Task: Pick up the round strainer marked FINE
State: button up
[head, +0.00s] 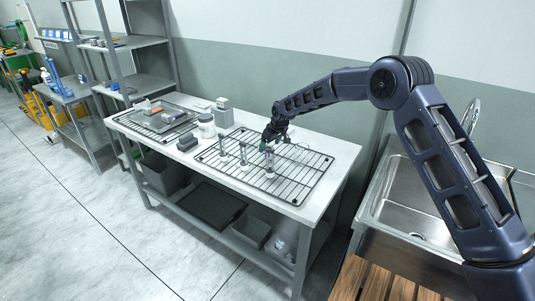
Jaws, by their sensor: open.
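My gripper (268,143) is over the wire rack on the white-topped table, pointing down, with its jaws open. It is just above an upright grey, narrow object (269,162) on the rack; I cannot tell whether they touch. Two similar upright objects stand to its left, one nearer (243,156) and one farther left (222,147). These may be strainers, but they are too small to tell, and no FINE mark is readable. Faint pale, rounded outlines show just right of my gripper and are partly hidden by it.
The wire rack (309,184) fills the right part of the tabletop. A white jar (206,126), a dark block (187,143), a grey box (224,113) and a tray (163,118) stand left of it. A steel sink (399,200) lies right of the table.

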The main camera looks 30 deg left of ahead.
aim_at(269, 147)
jog(key=x, duration=0.3)
jog(key=shift+w+f, duration=0.1)
jog(key=shift+w, duration=0.05)
jog(key=c, duration=1.1)
jog(key=shift+o, duration=0.2)
